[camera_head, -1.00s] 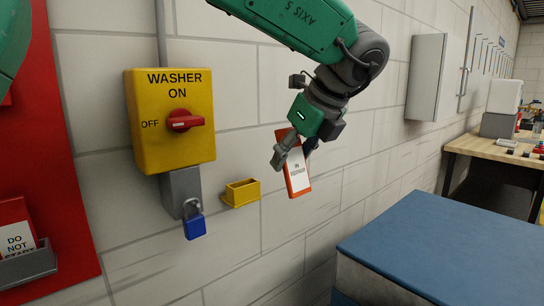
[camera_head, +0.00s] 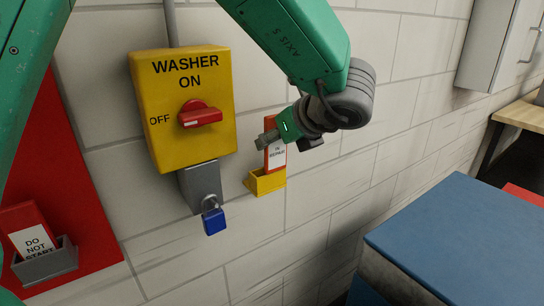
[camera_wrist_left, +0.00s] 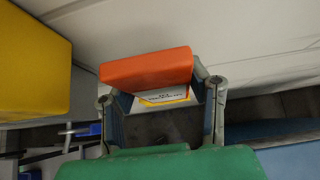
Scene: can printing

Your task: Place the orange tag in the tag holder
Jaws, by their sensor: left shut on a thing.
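The orange tag (camera_head: 276,151) has a white printed label and is upright, gripped by my left gripper (camera_head: 272,140). The yellow tag holder (camera_head: 266,182) is a small open box on the wall. The tag's lower end meets the holder's opening and seems to be at or inside it; the depth is hidden. In the left wrist view the orange tag (camera_wrist_left: 147,66) lies between the fingers, seen from its top edge. My right gripper is not in view.
The yellow washer switch box (camera_head: 183,105) with its red knob is left of the holder. A blue padlock (camera_head: 214,220) hangs below it. A red board with a grey holder (camera_head: 45,262) is at far left. A blue-topped box (camera_head: 465,240) stands at lower right.

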